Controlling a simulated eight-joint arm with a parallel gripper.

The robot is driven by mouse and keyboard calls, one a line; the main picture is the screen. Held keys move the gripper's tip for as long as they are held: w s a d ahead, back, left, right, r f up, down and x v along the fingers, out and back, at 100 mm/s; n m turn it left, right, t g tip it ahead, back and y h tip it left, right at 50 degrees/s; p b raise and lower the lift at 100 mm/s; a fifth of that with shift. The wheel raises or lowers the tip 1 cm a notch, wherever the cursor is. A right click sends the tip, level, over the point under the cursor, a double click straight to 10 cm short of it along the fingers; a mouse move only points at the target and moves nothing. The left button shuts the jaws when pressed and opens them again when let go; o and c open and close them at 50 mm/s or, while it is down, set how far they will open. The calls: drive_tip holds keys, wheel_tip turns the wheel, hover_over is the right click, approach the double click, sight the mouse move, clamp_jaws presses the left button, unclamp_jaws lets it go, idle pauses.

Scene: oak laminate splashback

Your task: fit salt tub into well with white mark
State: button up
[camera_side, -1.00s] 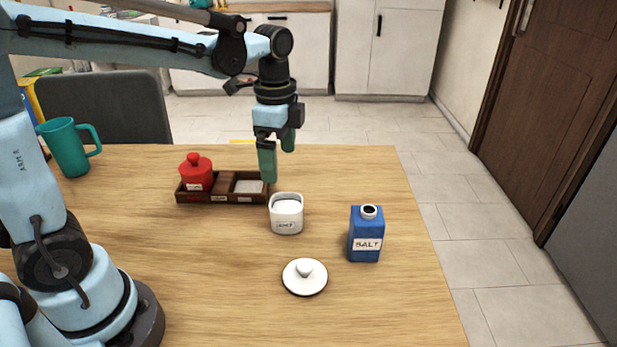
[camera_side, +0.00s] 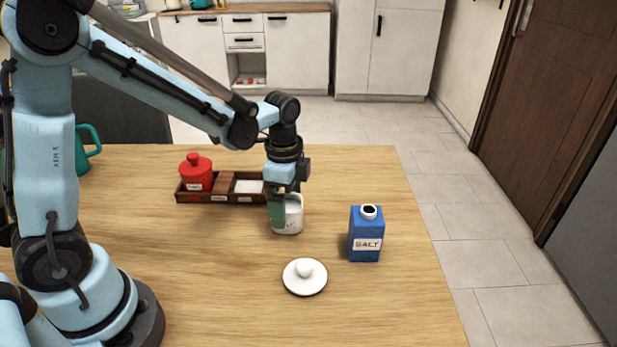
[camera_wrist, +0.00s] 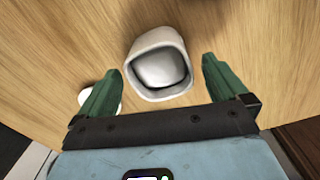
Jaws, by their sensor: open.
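The salt tub (camera_side: 291,218) is a white, open-topped pot standing upright on the table, with a label on its front. In the wrist view the tub (camera_wrist: 158,66) shows from above, with pale contents inside. My gripper (camera_side: 284,212) is open and lowered at the tub. In the wrist view the green fingers of my gripper (camera_wrist: 160,66) are on either side of the tub, with gaps between. The dark wooden tray (camera_side: 222,199) is behind and left of the tub. Its right well holds a white mark (camera_side: 249,187) and no tub.
A red lidded tub (camera_side: 196,175) fills the tray's left well; the middle well (camera_side: 224,181) looks empty. A white lid (camera_side: 305,280) lies in front of the salt tub. A blue salt carton (camera_side: 366,233) stands to its right. A teal mug (camera_side: 88,150) is far left, partly hidden.

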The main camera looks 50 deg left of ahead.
drive_tip(key=shift+f, duration=0.6)
drive_tip(key=shift+c, duration=0.2)
drive_tip(key=c, duration=1.3)
drive_tip(key=shift+c, duration=0.2)
